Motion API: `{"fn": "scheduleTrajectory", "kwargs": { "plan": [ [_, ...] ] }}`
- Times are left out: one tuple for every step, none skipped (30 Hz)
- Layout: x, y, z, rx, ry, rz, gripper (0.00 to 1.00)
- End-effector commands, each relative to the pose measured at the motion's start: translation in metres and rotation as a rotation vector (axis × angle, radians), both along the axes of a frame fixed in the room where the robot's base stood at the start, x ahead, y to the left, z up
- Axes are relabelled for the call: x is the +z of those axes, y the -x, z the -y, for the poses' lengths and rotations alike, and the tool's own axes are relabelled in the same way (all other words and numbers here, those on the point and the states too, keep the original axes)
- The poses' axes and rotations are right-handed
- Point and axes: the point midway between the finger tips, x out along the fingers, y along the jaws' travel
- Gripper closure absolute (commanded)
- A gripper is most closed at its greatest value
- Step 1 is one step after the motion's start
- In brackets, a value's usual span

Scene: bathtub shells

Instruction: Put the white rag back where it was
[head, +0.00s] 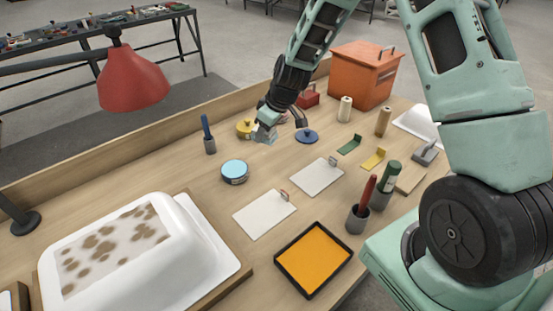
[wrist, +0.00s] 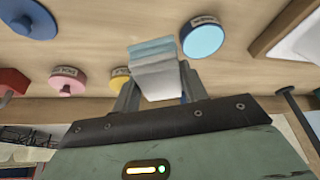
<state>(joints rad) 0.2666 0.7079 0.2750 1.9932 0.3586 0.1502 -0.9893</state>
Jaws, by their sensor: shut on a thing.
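My gripper (head: 268,127) is over the back middle of the bench in the head view, pointing down. In the wrist view my gripper (wrist: 158,95) has its fingers closed on a small folded pale thing, white in front with light blue at its far edge. It looks like the white rag (wrist: 157,78), held clear of the bench top as far as I can tell. In the head view the rag (head: 263,136) shows only as a small pale patch at the fingertips.
A round light-blue tin (head: 234,173), a yellow lid (head: 244,128) and a blue lid (head: 306,137) are around my gripper. White panels (head: 262,214), an orange tray (head: 313,260) and a spotted white tub shell (head: 190,250) are nearer. A red lamp (head: 132,80) overhangs the left side.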

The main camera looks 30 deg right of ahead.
Motion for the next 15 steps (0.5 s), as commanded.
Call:
{"fn": "scheduleTrajectory", "kwargs": {
  "plan": [
    [-0.005,-0.006,0.005,0.039,-0.002,0.002,0.78],
    [-0.007,-0.009,0.007,0.07,-0.003,0.002,0.78],
    [-0.008,-0.013,0.011,0.111,-0.002,0.002,0.78],
    [-0.008,-0.016,0.015,0.142,-0.003,0.003,0.78],
    [-0.009,-0.018,0.018,0.174,-0.003,0.004,0.78],
    [-0.009,-0.021,0.023,0.214,-0.004,0.003,0.78],
    [-0.011,-0.024,0.028,0.244,-0.004,0.003,0.78],
    [-0.011,-0.025,0.032,0.272,-0.004,0.002,0.78],
    [-0.011,-0.028,0.038,0.308,-0.004,0.003,0.78],
    [-0.012,-0.028,0.042,0.331,-0.003,0.002,0.78],
    [-0.012,-0.03,0.045,0.352,-0.004,0.003,0.78],
    [-0.012,-0.03,0.05,0.374,-0.003,0.001,0.78],
    [-0.011,-0.031,0.052,0.388,-0.003,0.001,0.78],
    [-0.011,-0.032,0.054,0.4,-0.003,0.002,0.78],
    [-0.013,-0.032,0.056,0.41,-0.003,0.001,0.78]
  ]
}}
